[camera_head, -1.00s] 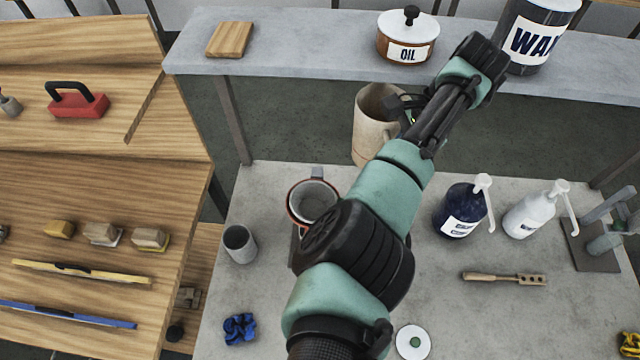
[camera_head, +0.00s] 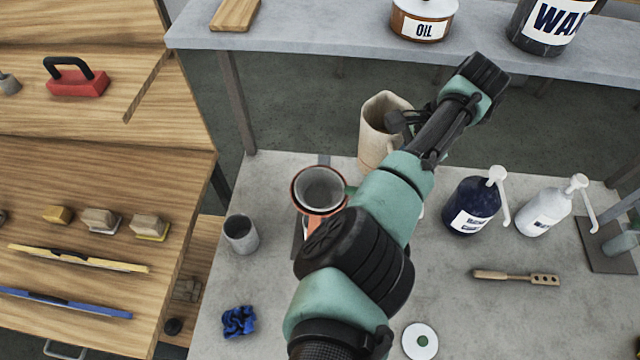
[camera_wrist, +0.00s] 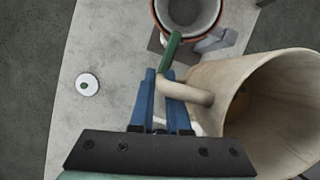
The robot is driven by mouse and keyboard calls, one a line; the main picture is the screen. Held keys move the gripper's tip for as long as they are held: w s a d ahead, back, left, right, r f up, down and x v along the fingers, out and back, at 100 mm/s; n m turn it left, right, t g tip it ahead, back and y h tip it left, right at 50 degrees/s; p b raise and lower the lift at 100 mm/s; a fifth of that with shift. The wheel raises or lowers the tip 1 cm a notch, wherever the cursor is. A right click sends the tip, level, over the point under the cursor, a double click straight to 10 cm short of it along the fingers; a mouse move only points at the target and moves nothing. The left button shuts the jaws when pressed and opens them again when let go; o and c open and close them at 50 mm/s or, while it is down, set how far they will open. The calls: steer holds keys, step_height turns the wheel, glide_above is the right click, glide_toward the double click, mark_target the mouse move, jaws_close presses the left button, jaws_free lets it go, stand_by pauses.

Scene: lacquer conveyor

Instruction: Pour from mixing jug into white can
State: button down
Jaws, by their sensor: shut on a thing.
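The mixing jug, a tall beige jug (camera_head: 378,135), is held beyond the bench's back edge in the head view. In the wrist view the jug (camera_wrist: 285,75) fills the right side, its wide mouth visible and something brownish-yellow inside. My gripper (camera_wrist: 160,80) is shut on the jug's handle, with blue fingers either side of it. I cannot clearly pick out the white can. A small white edge (camera_wrist: 166,127) shows behind the fingers in the wrist view, mostly hidden.
A red-rimmed pot (camera_head: 320,189) with a green handle stands near the arm. A shelf (camera_head: 300,35) spans behind.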

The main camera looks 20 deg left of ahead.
steer(key=shift+a+r+p, duration=0.1)
steer(key=shift+r+p, duration=0.15)
steer(key=shift+p, duration=0.15)
